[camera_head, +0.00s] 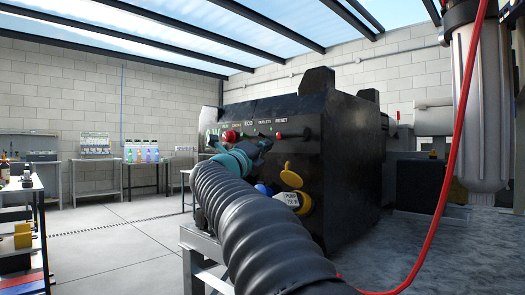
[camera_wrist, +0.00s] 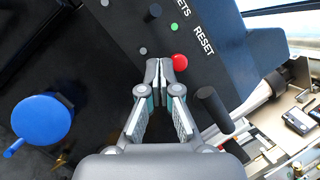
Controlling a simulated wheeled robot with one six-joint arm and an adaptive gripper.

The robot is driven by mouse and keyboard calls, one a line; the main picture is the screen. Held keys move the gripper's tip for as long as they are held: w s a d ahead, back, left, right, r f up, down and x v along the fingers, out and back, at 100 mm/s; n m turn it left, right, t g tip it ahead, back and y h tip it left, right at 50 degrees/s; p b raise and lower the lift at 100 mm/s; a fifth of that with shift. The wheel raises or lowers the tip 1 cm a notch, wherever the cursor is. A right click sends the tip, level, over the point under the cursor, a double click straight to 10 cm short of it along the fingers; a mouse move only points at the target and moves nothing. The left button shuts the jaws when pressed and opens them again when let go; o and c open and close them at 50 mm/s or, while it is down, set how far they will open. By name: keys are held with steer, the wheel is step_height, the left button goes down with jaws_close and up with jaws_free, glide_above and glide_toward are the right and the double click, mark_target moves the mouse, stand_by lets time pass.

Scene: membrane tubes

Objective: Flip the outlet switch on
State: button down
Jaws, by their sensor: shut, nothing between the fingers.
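A black machine box (camera_head: 340,150) carries a control panel with a row of labels, including ECO, OUTLETS and RESET. In the wrist view the outlet switch (camera_wrist: 153,12) is a small black knob beside the partly cut-off label ending in "ETS". A green light (camera_wrist: 174,27) sits near it. A red button (camera_wrist: 180,62) lies near the RESET label (camera_wrist: 204,40). My gripper (camera_wrist: 160,65) is shut and empty. Its tips lie just left of the red button in the wrist view, apart from the switch. In the head view my gripper (camera_head: 264,144) is in front of the panel's right part.
A blue handle or cap (camera_wrist: 42,120) stands at the left in the wrist view. A yellow cap (camera_head: 287,174) sits low on the machine's front. A red hose (camera_head: 455,150) hangs at the right. Open floor (camera_head: 110,240) lies at the left, with tables beyond.

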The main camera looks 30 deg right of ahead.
steer(key=s+a+r, duration=0.1)
steer(key=s+a, duration=0.3)
steer(key=a, duration=0.5)
steer(key=shift+s+r+p, duration=0.3)
steer(key=shift+s+p, duration=0.1)
